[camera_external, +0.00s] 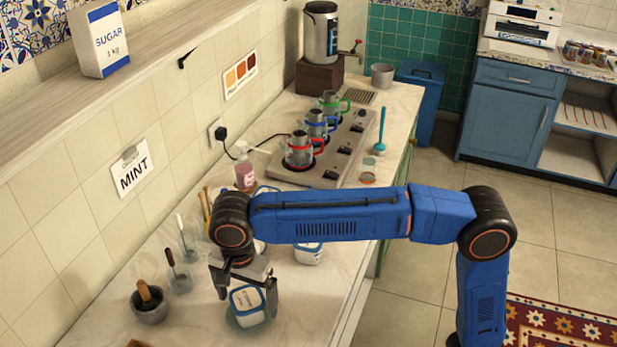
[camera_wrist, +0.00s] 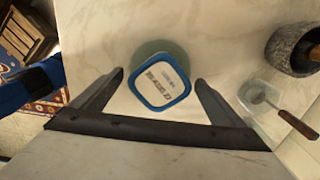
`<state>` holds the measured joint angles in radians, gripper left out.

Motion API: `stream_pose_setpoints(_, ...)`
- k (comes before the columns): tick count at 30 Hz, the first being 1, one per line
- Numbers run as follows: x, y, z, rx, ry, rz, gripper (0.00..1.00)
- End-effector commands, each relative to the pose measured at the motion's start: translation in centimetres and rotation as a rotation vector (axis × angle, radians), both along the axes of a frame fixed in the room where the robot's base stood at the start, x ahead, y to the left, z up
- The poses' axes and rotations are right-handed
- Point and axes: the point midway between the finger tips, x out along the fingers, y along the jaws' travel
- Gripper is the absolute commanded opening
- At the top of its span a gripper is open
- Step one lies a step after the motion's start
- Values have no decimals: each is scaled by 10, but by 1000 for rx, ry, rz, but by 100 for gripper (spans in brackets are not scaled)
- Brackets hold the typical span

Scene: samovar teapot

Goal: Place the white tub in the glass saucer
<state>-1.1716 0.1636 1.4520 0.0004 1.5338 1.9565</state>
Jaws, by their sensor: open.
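The white tub (camera_external: 247,305) has a blue-edged lid with a printed label. It sits near the front of the counter on the round greenish glass saucer (camera_external: 233,322). In the wrist view the tub (camera_wrist: 160,83) covers part of the saucer (camera_wrist: 157,46), whose rim shows beyond it. I cannot tell if the tub's base lies fully inside the rim. My gripper (camera_external: 246,287) is over the tub, jaws open. In the wrist view my gripper's fingers (camera_wrist: 159,77) stand on either side of the tub, with gaps to both sides.
Another white tub (camera_external: 309,252) with a blue edge stands behind, partly under my arm. A stone mortar (camera_external: 150,303) and glass cups with utensils (camera_external: 179,278) stand to the left. Pots on a burner panel (camera_external: 303,150) are further back. The counter's right edge is near.

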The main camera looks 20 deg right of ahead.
Motion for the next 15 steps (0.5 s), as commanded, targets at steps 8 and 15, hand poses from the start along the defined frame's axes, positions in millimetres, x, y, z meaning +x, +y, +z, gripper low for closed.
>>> stream_pose_setpoints(8, 1, 1, 59, 7, -3, 0, 93)
stream_pose_setpoints(15, 1, 0, 89, 7, -3, 0, 93)
